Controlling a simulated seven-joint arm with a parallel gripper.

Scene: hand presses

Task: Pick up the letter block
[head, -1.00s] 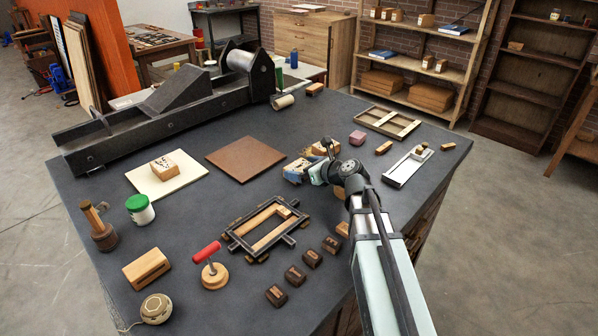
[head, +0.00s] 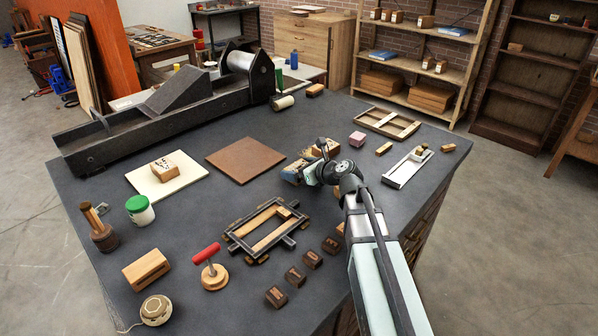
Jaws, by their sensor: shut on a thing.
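My gripper (head: 299,174) is over the dark table, to the right of the brown square board. It is shut on a small blue and tan block (head: 291,173), which seems to be the letter block. The fingers and wrist hide much of it, and no letter can be read on it. I cannot tell whether it touches the table top. A tan block (head: 326,148) stands just behind the wrist.
The brown board (head: 246,159) lies left of my gripper, and a wooden frame (head: 265,228) lies in front. A pink block (head: 357,138) and a white tray (head: 407,168) are at right. The press (head: 170,110) fills the back left.

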